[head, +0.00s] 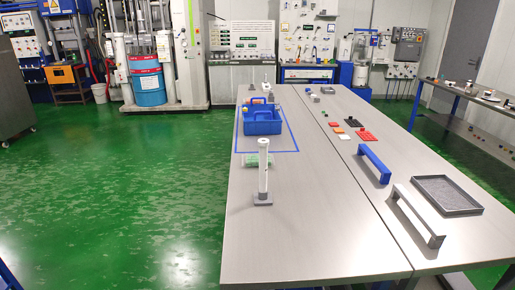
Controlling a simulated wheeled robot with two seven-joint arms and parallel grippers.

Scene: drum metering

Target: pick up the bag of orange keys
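I cannot make out a bag of orange keys for certain. A small orange item (258,100) shows at the blue tote (262,127) on the long grey table, too small to identify. A flat orange piece (338,130) lies further right among small coloured parts; I cannot tell whether it is a bag. Neither of my grippers is in view.
The grey table (300,235) carries a white cylinder on a base (263,175), a green block (252,160), blue (375,163) and grey (418,215) handles, and a dark tray (447,194). Green floor (120,200) at left is clear. A side bench (470,95) stands right.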

